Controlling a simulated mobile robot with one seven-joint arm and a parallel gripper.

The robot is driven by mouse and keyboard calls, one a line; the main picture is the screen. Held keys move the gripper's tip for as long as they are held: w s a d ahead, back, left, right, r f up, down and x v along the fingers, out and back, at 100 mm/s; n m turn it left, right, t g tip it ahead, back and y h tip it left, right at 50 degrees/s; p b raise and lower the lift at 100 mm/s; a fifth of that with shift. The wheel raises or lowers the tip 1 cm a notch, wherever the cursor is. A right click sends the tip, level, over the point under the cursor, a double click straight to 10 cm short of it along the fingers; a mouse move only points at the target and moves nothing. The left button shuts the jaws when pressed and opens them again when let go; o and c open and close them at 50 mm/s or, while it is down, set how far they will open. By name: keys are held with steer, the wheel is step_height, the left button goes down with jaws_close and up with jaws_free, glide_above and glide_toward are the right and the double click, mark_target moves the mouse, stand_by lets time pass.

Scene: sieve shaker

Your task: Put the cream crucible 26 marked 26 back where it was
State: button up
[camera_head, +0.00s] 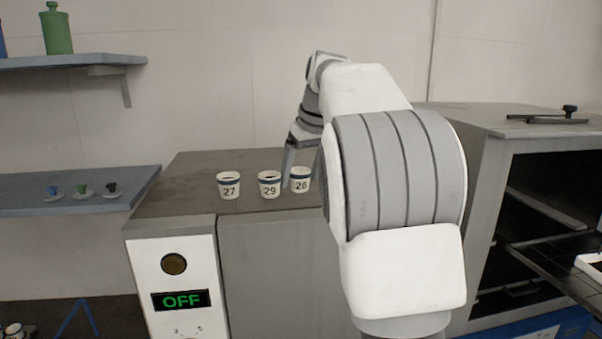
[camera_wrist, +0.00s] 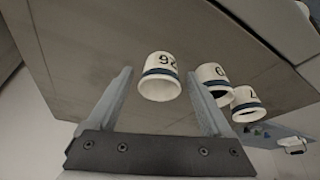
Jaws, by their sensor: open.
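The cream crucible 26 (camera_head: 300,180) has a dark blue band and stands on the grey top of the cabinet (camera_head: 185,192), at the right end of a row of crucibles. In the wrist view crucible 26 (camera_wrist: 160,78) lies between the two fingers, nearer the left one, with clear space to each finger. My gripper (camera_head: 302,172) is open around or just behind it in the head view; my arm hides part of it there. In the wrist view my gripper (camera_wrist: 165,90) shows both fingers spread. No contact with the crucible is visible.
Crucible 29 (camera_head: 269,184) stands close to the left of crucible 26, and crucible 27 (camera_head: 229,185) stands farther left. An open oven (camera_head: 520,190) with a shelf pulled out is at the right. The cabinet top left of crucible 27 is clear. A display (camera_head: 181,300) reads OFF.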

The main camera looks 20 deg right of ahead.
steer(key=a+p+v, duration=0.1)
steer(key=p+v, duration=0.1)
steer(key=v, duration=1)
steer(key=s+a+f+m, duration=0.1)
steer(key=s+a, duration=0.1)
steer(key=s, duration=0.4)
steer(key=s+a+f+m+t, duration=0.1)
steer(key=s+a+f, duration=0.4)
steer(key=s+f, duration=0.55)
steer(key=s+a+f, duration=0.4)
steer(key=s+f, duration=0.6)
steer(key=s, duration=0.2)
step_height(320, 180, down, 7)
steer(key=w+b, duration=0.1)
steer(key=b, duration=0.6)
steer(key=shift+a+f+h, duration=0.2)
steer(key=shift+h, duration=0.2)
steer(key=shift+w+r, duration=0.1)
steer(key=shift+r, duration=0.05)
steer(key=shift+c, duration=0.2)
steer(key=c, duration=0.5)
